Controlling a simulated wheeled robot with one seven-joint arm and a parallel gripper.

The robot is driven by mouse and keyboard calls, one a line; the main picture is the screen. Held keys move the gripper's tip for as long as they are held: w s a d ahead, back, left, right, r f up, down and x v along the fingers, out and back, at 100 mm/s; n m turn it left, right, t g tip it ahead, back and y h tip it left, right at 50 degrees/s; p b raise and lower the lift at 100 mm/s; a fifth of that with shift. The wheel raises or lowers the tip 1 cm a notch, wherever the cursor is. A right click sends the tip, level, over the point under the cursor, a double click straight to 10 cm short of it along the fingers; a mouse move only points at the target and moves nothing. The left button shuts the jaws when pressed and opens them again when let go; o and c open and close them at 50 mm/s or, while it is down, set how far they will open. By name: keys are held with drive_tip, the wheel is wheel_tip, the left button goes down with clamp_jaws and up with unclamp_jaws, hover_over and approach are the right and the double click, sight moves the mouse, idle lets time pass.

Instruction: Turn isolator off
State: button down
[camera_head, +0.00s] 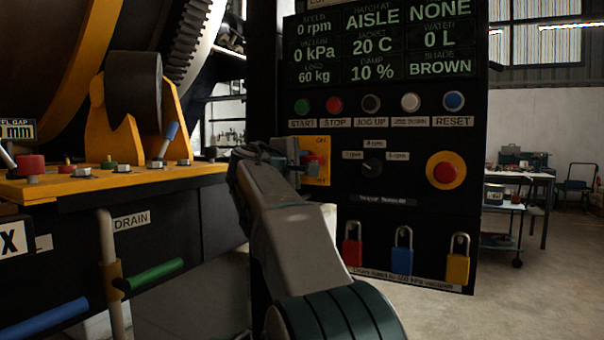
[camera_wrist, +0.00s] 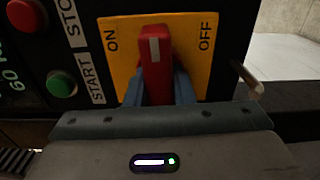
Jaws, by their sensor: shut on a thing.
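The isolator is a red rotary handle (camera_wrist: 155,62) on a yellow plate (camera_wrist: 195,65), marked ON at the left and OFF at the right of the wrist view. The handle's white mark points up in that view, roughly midway between the two words. My gripper (camera_wrist: 158,88) is shut on the red handle, with one blue-grey finger on each side. In the head view the yellow plate (camera_head: 318,172) is on the left of the black panel, with ON at its top. My gripper (camera_head: 288,158) reaches it from the left and hides most of the handle.
Start (camera_head: 302,106) and stop (camera_head: 334,104) buttons sit just above the isolator. A black selector knob (camera_head: 372,167) and a red emergency stop (camera_head: 445,173) are to its right. Padlocks (camera_head: 402,258) hang below. A yellow-topped machine bench (camera_head: 120,183) stands left; open floor lies right.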

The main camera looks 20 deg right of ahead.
drive_tip(key=m+b, duration=0.1)
drive_tip(key=m, duration=0.1)
drive_tip(key=m+b, duration=0.1)
drive_tip(key=m, duration=0.1)
drive_tip(key=shift+f+m+b, duration=0.2)
drive_tip(key=shift+m+b, duration=0.1)
drive_tip(key=shift+b, duration=0.1)
drive_tip(key=m+b, duration=0.2)
drive_tip(key=m, duration=0.2)
drive_tip(key=shift+r+m, duration=0.15)
drive_tip(key=shift+m, duration=0.15)
drive_tip(key=c, duration=1.2)
unclamp_jaws()
drive_tip(key=shift+c, duration=0.2)
drive_tip(key=shift+a, duration=0.1)
drive_tip(key=b+v, duration=0.2)
drive_tip(key=v, duration=1.1)
drive_tip(key=shift+s+a, duration=0.2)
drive_tip(key=shift+s, duration=0.05)
